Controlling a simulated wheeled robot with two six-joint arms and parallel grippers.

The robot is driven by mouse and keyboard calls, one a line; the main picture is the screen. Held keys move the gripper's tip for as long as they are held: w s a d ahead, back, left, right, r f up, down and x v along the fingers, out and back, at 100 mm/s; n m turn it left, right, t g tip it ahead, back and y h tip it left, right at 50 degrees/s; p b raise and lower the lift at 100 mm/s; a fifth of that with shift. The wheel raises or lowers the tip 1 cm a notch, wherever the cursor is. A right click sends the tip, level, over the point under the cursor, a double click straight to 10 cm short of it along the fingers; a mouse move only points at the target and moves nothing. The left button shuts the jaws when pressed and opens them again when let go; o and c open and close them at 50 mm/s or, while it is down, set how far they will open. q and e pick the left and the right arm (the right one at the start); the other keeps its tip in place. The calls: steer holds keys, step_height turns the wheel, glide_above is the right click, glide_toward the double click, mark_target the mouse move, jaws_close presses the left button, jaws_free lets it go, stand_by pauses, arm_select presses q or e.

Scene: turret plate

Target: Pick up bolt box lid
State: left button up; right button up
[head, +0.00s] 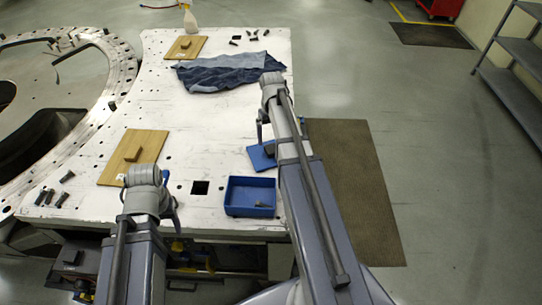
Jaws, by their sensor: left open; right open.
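The blue lid (258,158), with a dark block handle on top, lies on the white table near its right edge, partly hidden by my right arm. My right gripper (267,136) is open at the lid's handle; one finger shows on the left, and the rest is hidden behind the arm. I cannot tell whether it touches the handle. The open blue bolt box (250,182) stands on the table just in front of the lid, with a bolt or so inside. My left gripper (150,204) is open and empty at the table's front left part.
A wooden board with a block handle (112,172) lies behind my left gripper, with loose bolts (45,197) to its left. A blue cloth (215,74), a second board (187,47) and a spray bottle (190,20) are at the back. The table's middle is clear.

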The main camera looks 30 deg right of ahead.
mark_target(271, 148)
steer(key=shift+s+f, duration=0.1)
steer(key=shift+f, duration=0.05)
step_height(271, 148, down, 5)
steer(key=b, duration=0.5)
steer(key=shift+f, duration=0.15)
jaws_close()
stand_by(0.5)
